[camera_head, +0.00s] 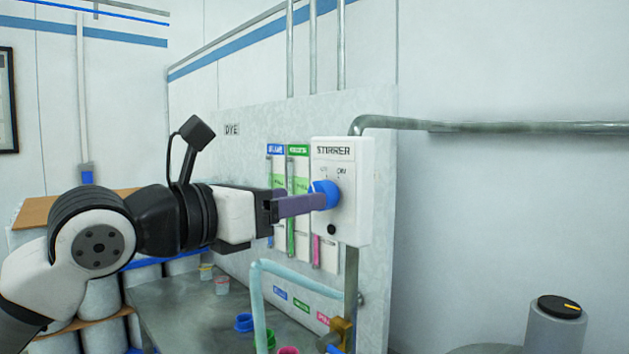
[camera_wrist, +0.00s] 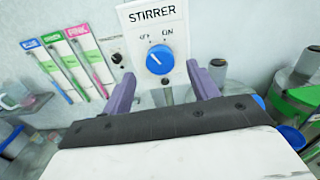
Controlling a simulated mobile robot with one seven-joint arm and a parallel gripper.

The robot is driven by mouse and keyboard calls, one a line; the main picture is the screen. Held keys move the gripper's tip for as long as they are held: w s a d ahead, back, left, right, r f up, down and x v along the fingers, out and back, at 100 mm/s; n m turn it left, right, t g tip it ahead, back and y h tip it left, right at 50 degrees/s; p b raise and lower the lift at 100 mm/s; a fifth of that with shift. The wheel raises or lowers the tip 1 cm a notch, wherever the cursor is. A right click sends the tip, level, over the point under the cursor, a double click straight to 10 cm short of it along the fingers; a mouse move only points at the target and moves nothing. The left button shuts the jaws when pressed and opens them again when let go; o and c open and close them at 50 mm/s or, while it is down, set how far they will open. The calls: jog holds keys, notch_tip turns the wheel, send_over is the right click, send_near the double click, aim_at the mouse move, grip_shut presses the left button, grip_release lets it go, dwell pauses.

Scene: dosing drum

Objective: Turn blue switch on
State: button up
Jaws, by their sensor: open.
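The blue switch is a round blue knob (camera_wrist: 160,59) on a white box labelled STIRRER (camera_wrist: 153,17), with OFF and ON printed above it. Its white pointer mark leans to the upper left, toward OFF. In the head view the knob (camera_head: 330,189) is partly covered by a purple finger. My gripper (camera_wrist: 159,74) is open, its two purple fingers on either side of the knob in the wrist view. In the head view the fingertips of my gripper (camera_head: 320,200) reach the knob. I cannot tell whether they touch it.
A pipe (camera_head: 480,127) runs right from the box. Blue, green and pink dye strips (camera_wrist: 67,64) hang beside it. A small black knob (camera_wrist: 116,58) is on the box. Cups and a pale blue bent tube (camera_head: 262,290) are below. A grey cylinder (camera_head: 553,330) stands at lower right.

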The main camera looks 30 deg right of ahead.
jog(key=d, duration=0.1)
jog(key=d+p, duration=0.1)
jog(key=d, duration=0.3)
jog(key=shift+w, duration=0.35)
jog(key=c, duration=1)
